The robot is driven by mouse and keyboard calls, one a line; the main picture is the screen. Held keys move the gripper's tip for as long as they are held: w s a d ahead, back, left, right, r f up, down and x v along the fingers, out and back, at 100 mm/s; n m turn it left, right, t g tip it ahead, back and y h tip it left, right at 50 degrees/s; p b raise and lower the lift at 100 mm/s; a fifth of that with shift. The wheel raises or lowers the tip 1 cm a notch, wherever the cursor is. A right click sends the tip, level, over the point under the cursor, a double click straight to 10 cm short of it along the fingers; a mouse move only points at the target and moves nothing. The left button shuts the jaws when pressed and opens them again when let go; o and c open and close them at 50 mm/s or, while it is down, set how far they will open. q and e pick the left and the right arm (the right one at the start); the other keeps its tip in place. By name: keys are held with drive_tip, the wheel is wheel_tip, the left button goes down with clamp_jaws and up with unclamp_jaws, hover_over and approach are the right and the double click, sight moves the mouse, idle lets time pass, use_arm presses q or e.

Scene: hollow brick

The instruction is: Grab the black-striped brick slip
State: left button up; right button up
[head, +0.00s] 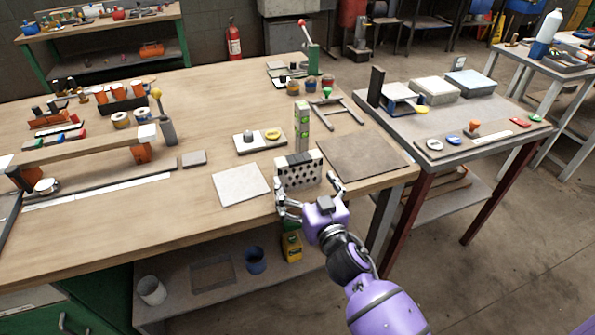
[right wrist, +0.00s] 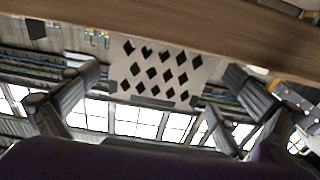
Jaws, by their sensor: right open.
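A pale hollow brick (head: 297,174) with rows of dark diamond holes stands near the front edge of the workbench. A dark strip (head: 300,158) lies along its top; it may be the black-striped slip, but I cannot tell its stripes clearly. My right gripper (head: 307,186) is open and empty at the table's front edge, its fingers spread to either side of the brick's near face. In the right wrist view the holed face (right wrist: 155,72) shows between the spread fingers, with a dark band (right wrist: 152,103) along its lower edge there. My left gripper is not in view.
A light square tile (head: 241,185) lies left of the brick and a brown board (head: 362,158) lies right of it. An upright block with green marks (head: 302,125) stands just behind.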

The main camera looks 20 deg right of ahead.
sight(301, 175)
drive_tip(key=w, duration=0.4)
drive_tip(key=shift+w, duration=0.2)
drive_tip(key=shift+c, duration=0.5)
drive_tip(key=c, duration=0.9)
drive_tip(key=shift+r, duration=0.1)
drive_tip(key=shift+c, duration=0.2)
